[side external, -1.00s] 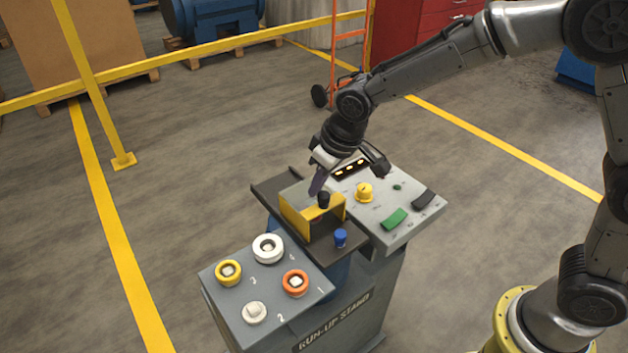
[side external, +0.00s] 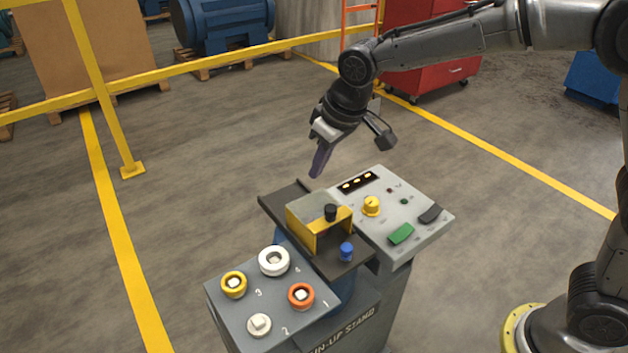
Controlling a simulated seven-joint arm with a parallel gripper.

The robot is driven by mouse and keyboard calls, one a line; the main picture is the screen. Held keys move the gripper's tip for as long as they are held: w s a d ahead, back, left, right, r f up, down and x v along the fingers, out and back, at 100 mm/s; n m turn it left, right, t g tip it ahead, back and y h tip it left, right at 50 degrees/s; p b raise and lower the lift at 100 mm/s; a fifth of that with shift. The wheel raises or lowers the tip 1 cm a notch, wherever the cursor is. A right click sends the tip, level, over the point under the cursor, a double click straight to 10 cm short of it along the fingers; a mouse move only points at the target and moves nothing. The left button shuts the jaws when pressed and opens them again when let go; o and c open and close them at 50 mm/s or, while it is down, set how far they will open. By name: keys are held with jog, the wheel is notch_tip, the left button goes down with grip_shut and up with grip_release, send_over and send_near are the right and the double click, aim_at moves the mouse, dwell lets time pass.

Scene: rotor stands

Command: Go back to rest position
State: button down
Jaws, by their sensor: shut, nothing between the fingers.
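My gripper (side external: 316,172) is shut and empty. It hangs in the air above the back of the run-up stand (side external: 372,318), pointing down and clear of it. The stand carries a yellow-edged guard (side external: 305,230) with a black knob (side external: 330,212) at its top, and a blue knob (side external: 346,251) in front. On the right panel (side external: 430,232) are a yellow knob (side external: 371,206), a green switch (side external: 401,234) and a black switch (side external: 430,214). Several lamps in the dark strip (side external: 357,182) glow yellow.
The left plate (side external: 225,320) holds a white ring (side external: 274,261), a yellow ring (side external: 233,284), an orange ring (side external: 301,296) and a bare post (side external: 259,325). A yellow rail (side external: 200,70) and a red cabinet (side external: 430,80) stand behind. The floor around the stand is open.

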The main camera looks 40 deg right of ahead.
jog(key=s+d+r+m+t, duration=0.2)
jog(key=s+d+r, duration=0.8)
jog(key=r, duration=0.2)
jog(key=s+d+f, duration=0.3)
jog(key=s+f, duration=0.1)
jog(key=s, duration=0.5)
jog(key=s+d+f+m+h, duration=0.1)
jog(key=s+d+f, duration=0.2)
jog(key=s, duration=0.7)
jog(key=shift+f, duration=0.6)
